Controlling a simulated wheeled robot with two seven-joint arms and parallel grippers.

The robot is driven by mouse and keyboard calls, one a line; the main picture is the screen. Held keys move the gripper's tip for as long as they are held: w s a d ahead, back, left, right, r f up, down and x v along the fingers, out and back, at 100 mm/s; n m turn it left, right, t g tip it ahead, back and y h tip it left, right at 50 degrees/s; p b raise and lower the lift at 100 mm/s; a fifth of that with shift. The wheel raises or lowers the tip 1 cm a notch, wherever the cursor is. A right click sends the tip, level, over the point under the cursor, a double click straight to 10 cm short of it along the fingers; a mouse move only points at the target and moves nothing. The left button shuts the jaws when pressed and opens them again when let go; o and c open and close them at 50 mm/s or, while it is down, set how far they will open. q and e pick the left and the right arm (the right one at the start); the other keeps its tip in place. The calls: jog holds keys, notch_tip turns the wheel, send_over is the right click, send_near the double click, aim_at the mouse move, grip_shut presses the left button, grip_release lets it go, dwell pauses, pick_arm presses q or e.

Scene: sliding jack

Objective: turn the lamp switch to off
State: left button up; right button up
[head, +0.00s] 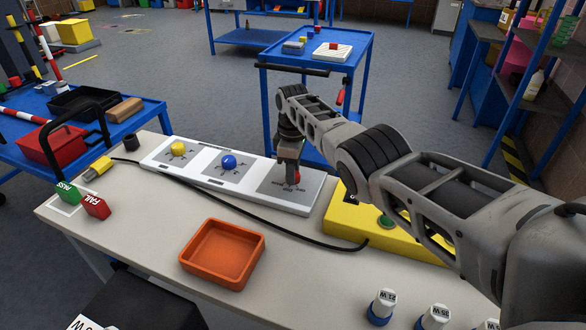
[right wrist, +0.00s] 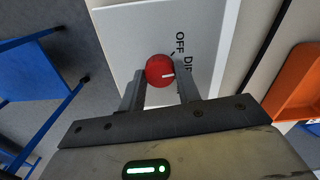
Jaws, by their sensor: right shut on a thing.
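The white switch panel (head: 212,170) lies on the table with a yellow knob (head: 178,147), a blue knob (head: 228,161) and a red knob (head: 297,178). My right gripper (head: 290,176) reaches down over the red knob, partly hiding it. In the right wrist view the red knob (right wrist: 160,70) sits between the two fingers, and the gripper is shut on it. Its white pointer mark points right, toward the partly hidden "DIM" label (right wrist: 187,66). The "OFF" label (right wrist: 180,43) is just above that in the picture. My left gripper is not in view.
An orange tray (head: 222,252) stands in front of the panel, with a black cable (head: 250,215) between. A yellow box (head: 372,232) with a green button is right of the panel. Green and red blocks (head: 97,208) lie at left. Several labelled bulbs (head: 383,305) stand at front right.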

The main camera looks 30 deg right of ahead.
jog(key=n, duration=0.5)
jog(key=shift+n, duration=0.3)
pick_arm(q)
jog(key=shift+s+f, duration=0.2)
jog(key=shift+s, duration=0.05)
pick_arm(e)
jog(key=shift+n, duration=0.8)
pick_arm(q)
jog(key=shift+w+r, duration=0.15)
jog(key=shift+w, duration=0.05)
pick_arm(e)
jog(key=o, duration=1)
notch_tip(320, 180, up, 5)
jog(key=shift+f+p, duration=0.15)
jog(key=shift+p, duration=0.75)
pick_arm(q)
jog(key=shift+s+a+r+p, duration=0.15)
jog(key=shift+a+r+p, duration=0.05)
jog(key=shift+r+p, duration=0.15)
pick_arm(e)
notch_tip(320, 180, up, 11)
jog(key=shift+r, duration=0.15)
